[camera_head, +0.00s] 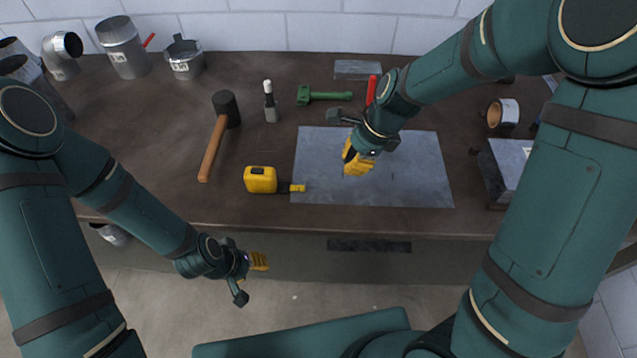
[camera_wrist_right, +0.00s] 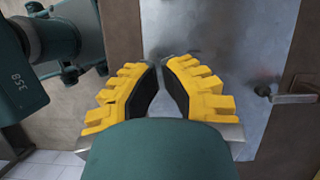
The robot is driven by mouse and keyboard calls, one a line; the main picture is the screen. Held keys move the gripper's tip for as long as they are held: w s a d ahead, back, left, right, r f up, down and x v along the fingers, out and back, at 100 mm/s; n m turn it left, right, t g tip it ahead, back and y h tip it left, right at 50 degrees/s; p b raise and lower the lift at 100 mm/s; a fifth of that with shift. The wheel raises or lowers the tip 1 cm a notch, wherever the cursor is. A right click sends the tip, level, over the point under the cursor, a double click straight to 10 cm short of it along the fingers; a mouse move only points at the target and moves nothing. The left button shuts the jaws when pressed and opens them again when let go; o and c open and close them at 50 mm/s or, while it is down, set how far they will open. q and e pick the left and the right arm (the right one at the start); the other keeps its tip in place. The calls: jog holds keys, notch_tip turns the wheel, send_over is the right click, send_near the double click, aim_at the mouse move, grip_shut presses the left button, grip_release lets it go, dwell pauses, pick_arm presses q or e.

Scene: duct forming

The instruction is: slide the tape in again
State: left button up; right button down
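The yellow tape measure (camera_head: 260,179) lies on the bench left of the flat metal sheet (camera_head: 420,180). A short yellow end piece (camera_head: 297,188) sticks out from its right side and reaches over the sheet's left edge. My right gripper (camera_head: 350,168) is above the sheet, right of the tape measure and apart from it. In the right wrist view its yellow fingers (camera_wrist_right: 160,68) have a narrow gap with nothing between them. My left gripper (camera_head: 266,262) is in front of the bench's front edge, below the tape measure in the picture. Its fingers show edge-on.
A mallet (camera_head: 215,145) lies left of the tape measure. A marker-like bottle (camera_head: 270,102) and a green tool (camera_head: 322,95) lie behind it. A tape roll (camera_head: 503,113) sits at the right. Duct pieces (camera_head: 122,47) stand at the back left.

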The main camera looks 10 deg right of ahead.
aim_at(318, 192)
jog(key=shift+m, duration=0.7)
jog(key=b+x, duration=0.1)
jog(key=x, duration=0.2)
jog(key=b+x, duration=0.1)
jog(key=x, duration=0.2)
jog(key=b+x, duration=0.1)
jog(key=x, duration=0.2)
jog(key=shift+d+f, duration=0.25)
jog(key=shift+f, duration=0.15)
jog(key=a, duration=0.1)
jog(key=w+a, duration=0.1)
jog(key=a, duration=0.1)
jog(key=shift+a+f+b, duration=0.1)
jog(key=shift+f+b, duration=0.05)
jog(key=shift+b, duration=0.25)
jog(key=shift+a, duration=0.5)
